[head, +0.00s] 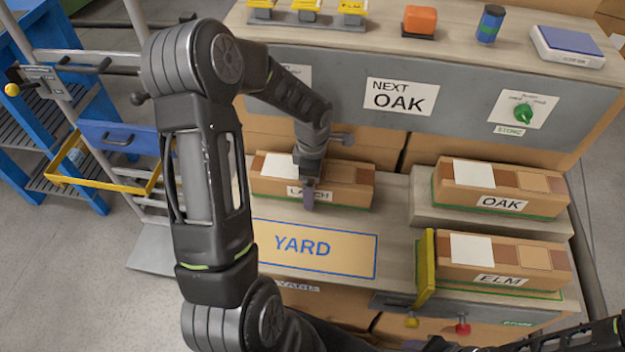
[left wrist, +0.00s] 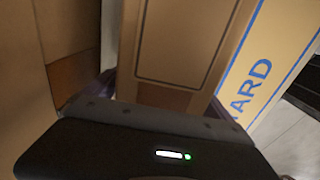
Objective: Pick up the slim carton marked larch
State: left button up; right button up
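The slim carton marked LARCH (head: 345,188) is brown, with its label partly covered by my gripper. It lies on the bench behind the YARD area, at the height of the bench top. My left gripper (head: 308,198) points down over the carton, one finger in front of its label. In the left wrist view the carton (left wrist: 185,45) runs between the two fingers of the gripper (left wrist: 160,98); whether they press on it cannot be told. No right gripper can be made out; only dark arm parts show at the lower right.
Cartons marked OAK (head: 500,203) and ELM (head: 500,280) lie at the right, with a yellow divider (head: 427,268) beside ELM. The YARD panel (head: 315,250) is bare. A grey board with a NEXT OAK sign (head: 401,97) stands behind. A blue rack (head: 60,150) stands at left.

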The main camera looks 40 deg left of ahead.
pick_arm(q)
jog(key=c, duration=1.7)
